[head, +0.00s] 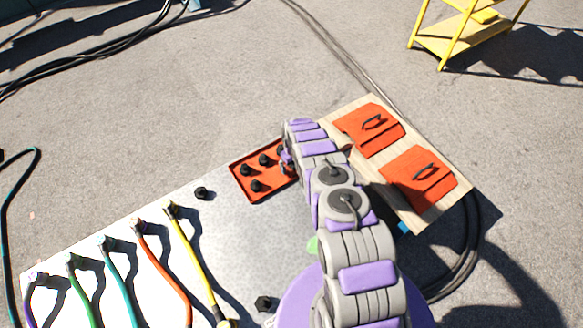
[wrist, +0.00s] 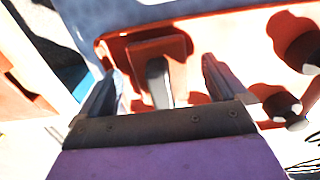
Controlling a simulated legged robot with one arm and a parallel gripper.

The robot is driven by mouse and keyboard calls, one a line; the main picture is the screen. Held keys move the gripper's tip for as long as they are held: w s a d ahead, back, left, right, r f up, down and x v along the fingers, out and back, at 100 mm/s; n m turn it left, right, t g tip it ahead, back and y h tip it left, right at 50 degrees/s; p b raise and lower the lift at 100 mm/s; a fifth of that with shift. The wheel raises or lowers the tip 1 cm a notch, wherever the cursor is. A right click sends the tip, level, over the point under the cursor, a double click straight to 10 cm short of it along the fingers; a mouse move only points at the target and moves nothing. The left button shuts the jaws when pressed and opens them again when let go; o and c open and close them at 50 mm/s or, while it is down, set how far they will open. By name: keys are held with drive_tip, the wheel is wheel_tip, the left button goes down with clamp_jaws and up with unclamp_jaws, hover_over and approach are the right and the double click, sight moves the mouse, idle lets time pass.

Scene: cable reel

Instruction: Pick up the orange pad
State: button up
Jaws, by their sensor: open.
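My gripper (wrist: 160,70) is open, its two fingers on either side of a small orange pad (wrist: 174,45) with a grey upright piece in front. The fingers look apart from the pad; I cannot tell the exact height gap. The pad sits inside the orange tray (wrist: 220,22). In the head view my gripper (head: 287,166) is over the right part of the same tray (head: 243,184), and my arm hides the pad there. Two larger orange pads with black handles, a far one (head: 352,130) and a near one (head: 440,192), lie on a wooden board.
Several black knobs (head: 256,186) stand in the tray, and some show right of my gripper in the wrist view (wrist: 283,106). The wooden board (head: 398,203) adjoins the metal table (head: 232,228). Coloured cables (head: 122,275) lie at left. A yellow cart (head: 446,42) stands behind.

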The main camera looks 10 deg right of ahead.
drive_tip(key=shift+w+f, duration=0.1)
drive_tip(key=shift+f, duration=0.55)
drive_tip(key=c, duration=1.2)
